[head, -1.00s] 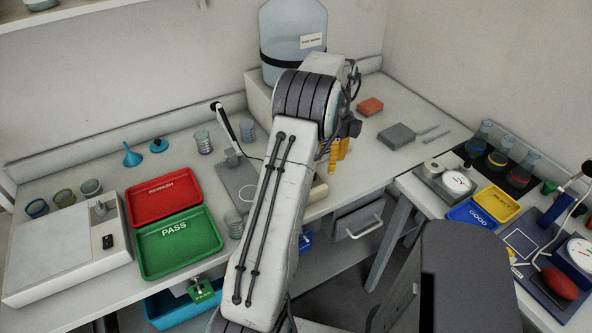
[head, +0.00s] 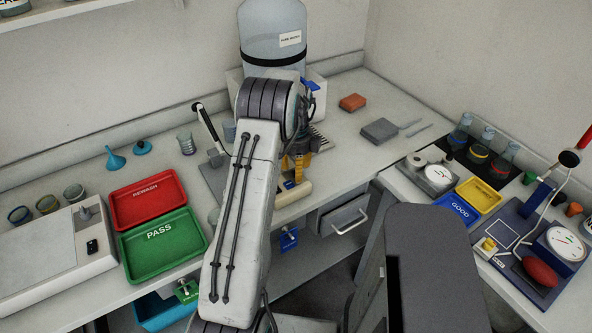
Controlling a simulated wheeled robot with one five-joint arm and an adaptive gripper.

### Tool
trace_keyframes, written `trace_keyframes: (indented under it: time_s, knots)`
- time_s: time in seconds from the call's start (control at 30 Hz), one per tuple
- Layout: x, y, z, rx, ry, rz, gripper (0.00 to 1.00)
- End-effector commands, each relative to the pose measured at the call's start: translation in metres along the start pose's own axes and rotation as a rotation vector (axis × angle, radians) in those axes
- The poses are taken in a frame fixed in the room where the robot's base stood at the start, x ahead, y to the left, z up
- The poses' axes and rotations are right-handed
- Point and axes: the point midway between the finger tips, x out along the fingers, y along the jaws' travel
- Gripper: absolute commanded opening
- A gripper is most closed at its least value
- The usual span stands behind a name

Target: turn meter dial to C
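A grey meter box with a round white dial face (head: 440,174) and a small knob-like round part (head: 416,160) sits on the right bench; its markings are too small to read. A second round gauge (head: 566,243) stands on a blue base further right, so I cannot tell for sure which is the task's meter. My gripper (head: 296,168), with yellow parts, points down over the middle of the left bench, well left of both dials. My own arm partly covers it, and its fingertips are not clear.
Red (head: 148,197) and green (head: 163,246) trays lie on the left bench. A wooden-handled item (head: 293,193) is below my gripper. Blue (head: 459,212) and yellow (head: 479,195) trays, flasks (head: 480,145) and a red bulb (head: 540,271) crowd the right bench.

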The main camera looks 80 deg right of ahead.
Motion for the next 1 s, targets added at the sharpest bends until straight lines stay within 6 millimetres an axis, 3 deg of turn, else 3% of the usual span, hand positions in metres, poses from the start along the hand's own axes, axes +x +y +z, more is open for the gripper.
trace_keyframes:
  time_s: [0.2,0.53,1.0]
  knots:
    - [0.0107,0.0001,-0.0001,0.0,0.0,0.0,0.45]
    - [0.0119,0.0001,-0.0001,0.0,0.0,0.0,0.46]
    - [0.0117,0.0001,-0.0001,0.0,0.0,0.0,0.04]
